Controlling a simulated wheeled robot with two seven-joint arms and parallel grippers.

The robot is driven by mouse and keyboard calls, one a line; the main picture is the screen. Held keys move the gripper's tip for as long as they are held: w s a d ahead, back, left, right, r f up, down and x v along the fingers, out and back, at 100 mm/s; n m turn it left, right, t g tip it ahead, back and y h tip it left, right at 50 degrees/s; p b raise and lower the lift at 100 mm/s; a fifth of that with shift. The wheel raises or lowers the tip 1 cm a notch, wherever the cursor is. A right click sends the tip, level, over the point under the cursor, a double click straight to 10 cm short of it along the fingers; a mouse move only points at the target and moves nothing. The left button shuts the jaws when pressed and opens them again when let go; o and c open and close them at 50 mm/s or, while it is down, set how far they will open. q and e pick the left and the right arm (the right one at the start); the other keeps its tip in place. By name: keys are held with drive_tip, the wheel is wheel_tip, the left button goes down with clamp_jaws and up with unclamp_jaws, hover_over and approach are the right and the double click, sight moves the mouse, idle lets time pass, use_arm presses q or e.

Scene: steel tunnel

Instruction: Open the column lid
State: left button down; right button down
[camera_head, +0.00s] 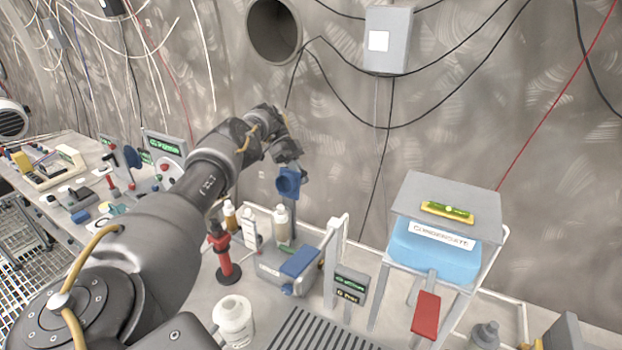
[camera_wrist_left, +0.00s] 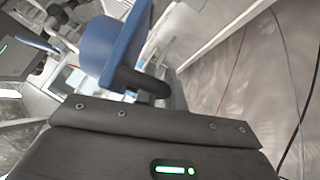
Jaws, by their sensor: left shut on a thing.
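The left arm reaches in from the left in the head view, and its dark gripper (camera_head: 287,155) is over the workbench. It is shut on a blue part (camera_head: 288,182), which I take to be the column lid. The blue part sits at the top of a slim grey column (camera_head: 291,217) that rises behind a grey instrument. In the left wrist view the blue part (camera_wrist_left: 100,45) is large and tilted, against the dark finger (camera_wrist_left: 140,85). The fingertips partly hide the grip. I cannot tell whether the lid is apart from the column. The right gripper is not in view.
The grey instrument (camera_head: 270,268) with a blue panel stands below. A blue tank labelled condensate (camera_head: 430,252) stands right. The metal wall is behind.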

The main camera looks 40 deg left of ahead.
use_arm(q)
drive_tip(key=shift+d+f, duration=0.1)
drive_tip(key=shift+f, duration=0.2)
idle(0.4)
drive_tip(key=c, duration=1.8)
unclamp_jaws()
drive_tip(key=shift+o, duration=0.2)
drive_tip(key=shift+r, duration=0.2)
